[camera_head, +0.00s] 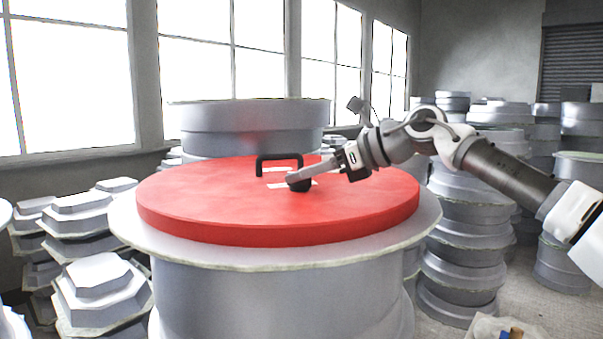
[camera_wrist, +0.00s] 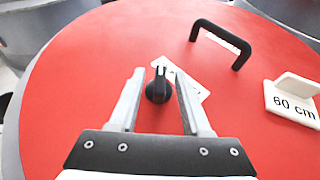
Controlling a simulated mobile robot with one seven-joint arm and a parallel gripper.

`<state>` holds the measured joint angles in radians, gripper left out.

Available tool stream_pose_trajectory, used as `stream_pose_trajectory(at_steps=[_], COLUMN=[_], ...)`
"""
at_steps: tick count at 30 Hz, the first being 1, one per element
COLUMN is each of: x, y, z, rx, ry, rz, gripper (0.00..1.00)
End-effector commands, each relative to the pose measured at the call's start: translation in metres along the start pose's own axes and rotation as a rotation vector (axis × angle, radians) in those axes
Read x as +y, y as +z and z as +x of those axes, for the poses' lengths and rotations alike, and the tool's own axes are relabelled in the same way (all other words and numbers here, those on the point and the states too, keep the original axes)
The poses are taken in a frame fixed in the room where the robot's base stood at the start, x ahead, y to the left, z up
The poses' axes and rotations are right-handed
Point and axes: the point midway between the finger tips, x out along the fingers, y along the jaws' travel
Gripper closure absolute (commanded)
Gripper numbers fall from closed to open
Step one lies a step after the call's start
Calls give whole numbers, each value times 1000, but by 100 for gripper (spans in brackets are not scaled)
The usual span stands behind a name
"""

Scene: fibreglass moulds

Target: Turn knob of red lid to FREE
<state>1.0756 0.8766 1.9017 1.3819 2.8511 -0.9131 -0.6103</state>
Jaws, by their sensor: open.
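The round red lid (camera_head: 215,210) lies flat on a large grey mould and fills most of the wrist view (camera_wrist: 75,90). A black knob (camera_wrist: 158,88) with a pale pointer mark stands on the lid, over a white label (camera_wrist: 196,92) whose words I cannot read. In the head view the knob (camera_head: 301,185) shows beside my fingertips. My gripper (camera_wrist: 160,78) is open, with one finger on each side of the knob; I see small gaps, and cannot tell any contact. In the head view my gripper (camera_head: 296,178) reaches in from the right.
A black handle (camera_wrist: 218,43) rises from the lid beyond the knob; it also shows in the head view (camera_head: 279,158). A white tag reading "60 cm" (camera_wrist: 292,103) stands on the lid at right. Stacked grey moulds (camera_head: 470,215) surround the lid.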

Motion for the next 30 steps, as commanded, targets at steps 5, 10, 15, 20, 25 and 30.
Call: stream_pose_trajectory(at_steps=[5,10,15,20,25,30], x=[0,0,0,0,0,0], y=[0,0,0,0,0,0], z=[9,10,9,9,9,9], rx=[0,0,0,0,0,1], ry=[-1,-1,-1,-1,-1,-4], rz=[0,0,0,0,0,1], gripper=[52,52,70,99,100,100])
